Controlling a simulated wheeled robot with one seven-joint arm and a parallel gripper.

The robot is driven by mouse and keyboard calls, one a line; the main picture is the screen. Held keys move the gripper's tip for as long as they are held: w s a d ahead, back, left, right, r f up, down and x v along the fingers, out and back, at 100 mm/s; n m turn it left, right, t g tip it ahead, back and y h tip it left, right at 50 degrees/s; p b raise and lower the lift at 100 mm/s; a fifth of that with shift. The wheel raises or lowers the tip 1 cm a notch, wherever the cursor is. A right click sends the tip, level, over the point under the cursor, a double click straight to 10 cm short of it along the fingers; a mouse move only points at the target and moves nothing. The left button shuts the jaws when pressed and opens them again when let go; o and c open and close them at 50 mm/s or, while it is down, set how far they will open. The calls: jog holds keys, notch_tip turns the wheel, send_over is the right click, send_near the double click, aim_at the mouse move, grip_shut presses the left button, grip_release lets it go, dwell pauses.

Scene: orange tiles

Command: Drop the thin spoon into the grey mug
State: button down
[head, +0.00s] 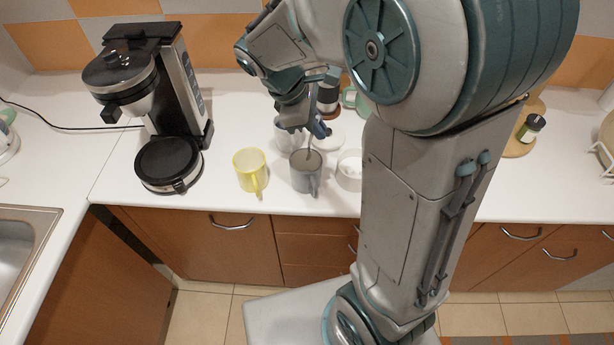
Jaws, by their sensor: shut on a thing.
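The grey mug (305,177) stands upright near the front edge of the white counter, in the middle of the head view. My gripper (309,128) is above the grey mug, slightly behind its rim. It is shut on the thin spoon (309,146), which hangs down nearly upright. The spoon's lower end is at the mug's opening; I cannot tell how deep it reaches inside. My arm covers much of the counter to the right.
A yellow mug (250,172) stands to the left of the grey mug. A white cup (349,170) stands close on its right, and a greyish cup (286,138) is behind it. A coffee maker (160,110) stands on the left. Clear counter lies between it and the yellow mug.

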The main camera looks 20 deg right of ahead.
jog(key=shift+f+b, duration=0.35)
jog(key=shift+f, duration=0.5)
jog(key=c, duration=1.5)
grip_release()
jog(key=shift+o, duration=0.2)
jog(key=b+v, duration=0.1)
jog(key=v, duration=1.3)
jog(key=shift+f, duration=0.1)
